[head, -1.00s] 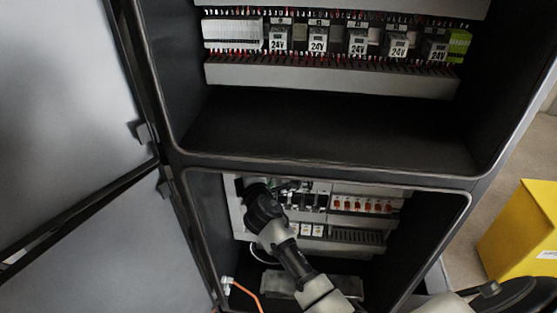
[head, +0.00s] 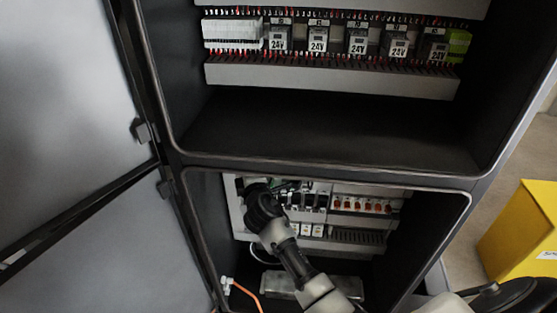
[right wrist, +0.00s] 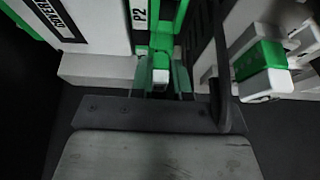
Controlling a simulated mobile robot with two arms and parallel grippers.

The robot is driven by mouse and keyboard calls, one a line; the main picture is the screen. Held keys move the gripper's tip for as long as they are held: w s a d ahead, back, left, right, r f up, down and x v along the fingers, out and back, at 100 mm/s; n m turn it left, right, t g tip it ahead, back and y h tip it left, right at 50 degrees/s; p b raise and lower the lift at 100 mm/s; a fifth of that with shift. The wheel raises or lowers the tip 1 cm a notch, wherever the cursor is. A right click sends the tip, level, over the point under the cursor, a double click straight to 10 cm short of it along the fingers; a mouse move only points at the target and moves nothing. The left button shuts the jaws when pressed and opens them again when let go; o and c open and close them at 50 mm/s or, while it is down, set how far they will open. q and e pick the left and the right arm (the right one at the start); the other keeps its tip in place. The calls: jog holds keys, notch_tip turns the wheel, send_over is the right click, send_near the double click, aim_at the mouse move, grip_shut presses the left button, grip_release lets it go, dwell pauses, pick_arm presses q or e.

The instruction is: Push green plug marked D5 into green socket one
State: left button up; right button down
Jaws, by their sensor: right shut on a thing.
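My right arm reaches into the lower cabinet bay in the head view, with its dark wrist covering the left part of the equipment and hiding the fingertips. In the right wrist view my right gripper (right wrist: 160,88) is shut on a small green plug with a pale end (right wrist: 160,62), below a label reading P2. The D5 mark cannot be read. A green upright strip lies just beyond the plug. I cannot tell whether the plug is inside a socket. Another green connector with a white end (right wrist: 262,57) is at the right. My left gripper is not in view.
In the head view, red-marked switches (head: 362,204) sit right of my arm. An orange cable (head: 246,293) hangs at the bay's lower left. The upper bay holds several 24V modules (head: 318,42). Open doors (head: 70,80) stand at left; a yellow box (head: 520,235) is at right.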

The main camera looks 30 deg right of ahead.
jog(key=shift+w+d, duration=0.1)
dwell(0.3)
jog(key=c, duration=1)
grip_release()
